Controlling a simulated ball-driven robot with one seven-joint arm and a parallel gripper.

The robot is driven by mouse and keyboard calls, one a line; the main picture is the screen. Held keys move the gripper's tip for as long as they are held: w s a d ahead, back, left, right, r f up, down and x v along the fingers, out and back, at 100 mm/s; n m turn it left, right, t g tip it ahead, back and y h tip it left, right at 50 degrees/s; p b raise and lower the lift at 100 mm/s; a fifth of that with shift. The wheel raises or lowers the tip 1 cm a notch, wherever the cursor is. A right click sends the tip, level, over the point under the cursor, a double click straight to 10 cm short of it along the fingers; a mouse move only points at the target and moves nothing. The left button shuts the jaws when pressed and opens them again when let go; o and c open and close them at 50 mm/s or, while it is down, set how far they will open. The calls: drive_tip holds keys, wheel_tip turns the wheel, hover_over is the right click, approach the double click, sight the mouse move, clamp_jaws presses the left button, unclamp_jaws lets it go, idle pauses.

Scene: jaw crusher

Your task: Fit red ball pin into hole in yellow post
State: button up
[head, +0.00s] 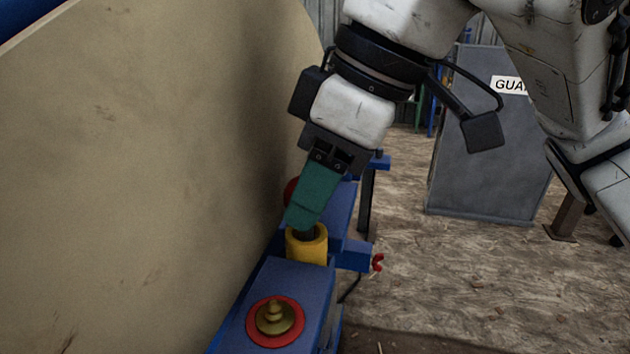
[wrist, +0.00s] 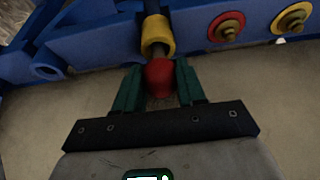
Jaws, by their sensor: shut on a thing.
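The red ball pin (wrist: 159,78) is held by its ball between the green fingers of my gripper (wrist: 158,68). Its dark shaft points away from the gripper toward the yellow post (wrist: 157,36), and the shaft end is at the post's opening. In the head view my gripper (head: 308,214) is directly above the yellow post (head: 306,247), tilted. How deep the shaft sits in the hole is hard to tell.
The post stands on a blue frame (head: 290,278). A brass bolt on a red washer (head: 276,318) is nearer the camera. A large tan disc (head: 150,180) rises close on the left. A grey guard cabinet (head: 485,150) stands on the right, with open floor between.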

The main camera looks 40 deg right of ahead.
drive_tip(key=shift+f+b, duration=0.6)
drive_tip(key=shift+f, duration=0.5)
drive_tip(key=o, duration=1.2)
drive_tip(key=p+v, duration=0.2)
drive_tip(key=v, duration=0.8)
drive_tip(key=shift+s+d+r, duration=0.1)
drive_tip(key=shift+s+r, duration=0.05)
drive_tip(key=shift+r, duration=0.2)
